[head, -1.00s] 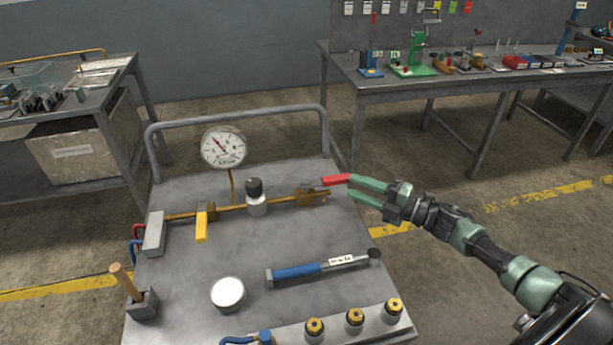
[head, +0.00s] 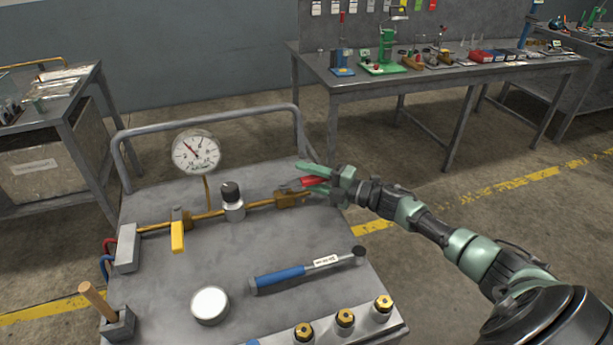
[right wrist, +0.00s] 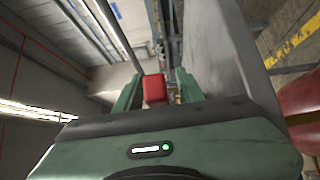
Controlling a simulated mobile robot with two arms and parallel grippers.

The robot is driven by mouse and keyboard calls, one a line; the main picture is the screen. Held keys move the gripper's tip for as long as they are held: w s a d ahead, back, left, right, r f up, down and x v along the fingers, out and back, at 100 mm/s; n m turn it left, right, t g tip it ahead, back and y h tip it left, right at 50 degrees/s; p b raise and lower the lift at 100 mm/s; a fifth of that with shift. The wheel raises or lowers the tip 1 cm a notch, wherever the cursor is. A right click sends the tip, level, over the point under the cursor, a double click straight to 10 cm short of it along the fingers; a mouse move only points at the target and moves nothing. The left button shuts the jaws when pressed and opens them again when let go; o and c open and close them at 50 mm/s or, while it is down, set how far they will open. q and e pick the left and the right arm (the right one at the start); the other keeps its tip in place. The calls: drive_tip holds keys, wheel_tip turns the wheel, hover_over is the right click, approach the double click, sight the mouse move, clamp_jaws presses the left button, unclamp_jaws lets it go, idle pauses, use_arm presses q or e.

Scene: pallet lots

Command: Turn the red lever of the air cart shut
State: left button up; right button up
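The air cart (head: 225,265) has a brass pipe (head: 208,214) across its top, with a gauge (head: 196,152) and a yellow lever (head: 177,237) on it. The red lever (head: 313,182) sits at the pipe's right end and points right, in line with the pipe. My right gripper (head: 318,182) is around the red lever, with one green finger behind it and one in front. In the right wrist view the red lever (right wrist: 155,89) stands between the two fingers, with a small gap showing, so the gripper looks open. My left gripper is not in view.
The cart's handrail (head: 210,122) rises at the back. A workbench (head: 440,78) stands behind to the right.

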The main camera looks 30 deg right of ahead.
clamp_jaws()
drive_tip(key=shift+a, duration=0.1)
idle(1.2)
